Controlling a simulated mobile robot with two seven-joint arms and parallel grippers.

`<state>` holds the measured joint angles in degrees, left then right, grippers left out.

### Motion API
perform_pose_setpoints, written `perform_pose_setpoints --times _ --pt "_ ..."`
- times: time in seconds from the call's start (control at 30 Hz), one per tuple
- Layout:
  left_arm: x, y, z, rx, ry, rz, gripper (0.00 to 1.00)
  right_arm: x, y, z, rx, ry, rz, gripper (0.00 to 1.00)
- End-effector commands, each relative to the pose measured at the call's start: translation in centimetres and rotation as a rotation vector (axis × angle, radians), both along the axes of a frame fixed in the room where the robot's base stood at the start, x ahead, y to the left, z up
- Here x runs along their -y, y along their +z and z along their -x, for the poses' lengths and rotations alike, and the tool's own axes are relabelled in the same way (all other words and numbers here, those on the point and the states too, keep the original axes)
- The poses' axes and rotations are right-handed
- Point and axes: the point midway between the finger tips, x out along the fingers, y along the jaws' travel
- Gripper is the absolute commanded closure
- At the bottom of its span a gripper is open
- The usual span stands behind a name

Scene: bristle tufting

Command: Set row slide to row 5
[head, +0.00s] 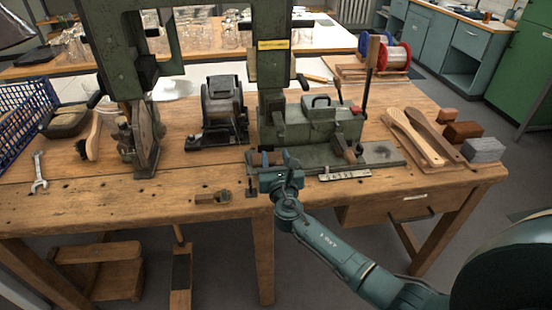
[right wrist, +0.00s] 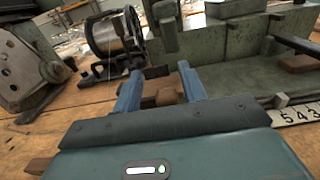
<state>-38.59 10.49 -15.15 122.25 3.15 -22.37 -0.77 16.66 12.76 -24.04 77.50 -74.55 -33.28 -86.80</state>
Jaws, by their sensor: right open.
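The row slide (head: 382,154) is a long grey metal bar at the foot of the green machine (head: 311,127). A number plate (head: 345,174) lies along its front edge; in the right wrist view the plate (right wrist: 300,114) shows 5, 4, 3 from the left. A small grey block (right wrist: 282,100) sits just above the plate near the 5; I cannot tell the exact row it marks. My right gripper (head: 275,162) is open at the slide's left end. In the right wrist view, a brown wooden knob (right wrist: 165,97) stands between its fingers, with gaps visible. My left gripper is out of view.
A wooden-handled lever (head: 345,146) stands over the slide, right of my gripper. Wooden brush blanks (head: 425,137) and small blocks (head: 463,131) lie right. The bench front is mostly clear.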

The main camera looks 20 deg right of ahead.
Motion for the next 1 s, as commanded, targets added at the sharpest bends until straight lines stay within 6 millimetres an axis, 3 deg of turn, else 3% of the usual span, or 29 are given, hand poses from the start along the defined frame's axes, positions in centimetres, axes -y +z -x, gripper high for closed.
perform_pose_setpoints --times 0.23,0.7,1.0 --pt "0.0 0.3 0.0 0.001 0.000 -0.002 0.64 -0.4 0.0 1.7 -0.001 0.000 0.000 0.58" --pt "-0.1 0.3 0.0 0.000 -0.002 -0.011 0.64 -2.7 -0.1 11.1 -0.002 0.002 0.000 0.58" --pt "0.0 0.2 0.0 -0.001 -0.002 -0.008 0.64 -3.1 0.0 12.8 0.000 0.001 0.000 0.58"
